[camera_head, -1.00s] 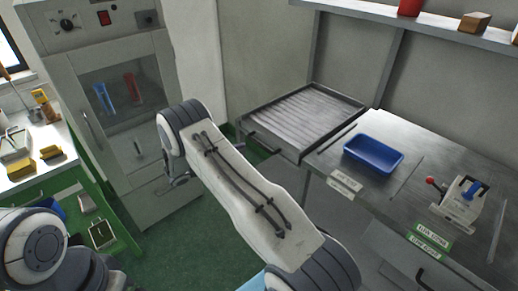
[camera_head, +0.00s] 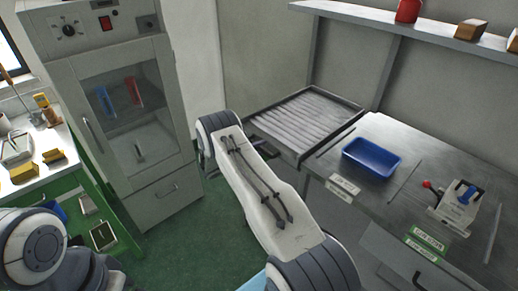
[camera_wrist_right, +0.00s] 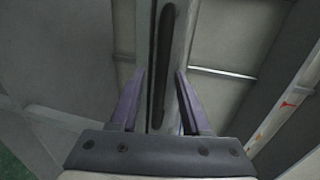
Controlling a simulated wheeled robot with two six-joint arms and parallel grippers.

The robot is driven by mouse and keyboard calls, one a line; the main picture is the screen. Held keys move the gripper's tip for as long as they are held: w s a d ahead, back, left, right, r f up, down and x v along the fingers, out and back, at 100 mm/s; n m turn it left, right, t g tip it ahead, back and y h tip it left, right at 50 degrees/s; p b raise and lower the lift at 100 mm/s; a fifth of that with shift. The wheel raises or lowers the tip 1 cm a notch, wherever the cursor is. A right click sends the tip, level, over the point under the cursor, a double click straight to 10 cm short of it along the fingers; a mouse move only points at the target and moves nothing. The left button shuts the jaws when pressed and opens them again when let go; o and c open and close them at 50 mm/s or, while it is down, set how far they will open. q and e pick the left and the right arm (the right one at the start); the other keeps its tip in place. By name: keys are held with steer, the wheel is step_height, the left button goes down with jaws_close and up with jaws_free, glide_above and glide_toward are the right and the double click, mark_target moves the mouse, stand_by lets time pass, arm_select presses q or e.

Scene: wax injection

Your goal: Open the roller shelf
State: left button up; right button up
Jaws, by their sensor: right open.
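The roller shelf (camera_head: 305,121) is a dark-framed tray of grey rollers at the left end of the metal workbench. Its dark front handle (camera_head: 266,150) is partly hidden by my right arm in the head view. In the right wrist view the dark handle (camera_wrist_right: 163,60) runs lengthwise between the two purple fingers of my right gripper (camera_wrist_right: 161,74). The fingers are open, one on each side of it, with gaps showing. I cannot tell how deep the handle sits between them. My left gripper is out of view; only part of my left arm shows at the lower left.
A blue bin (camera_head: 371,158) and a small clamp device (camera_head: 457,207) stand on the workbench (camera_head: 400,200). A grey cabinet (camera_head: 135,110) stands to the left, and a green-framed table (camera_head: 125,235) at the far left. Green floor (camera_head: 215,225) is open between them.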

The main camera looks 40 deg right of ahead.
jaws_close()
stand_by(1.4)
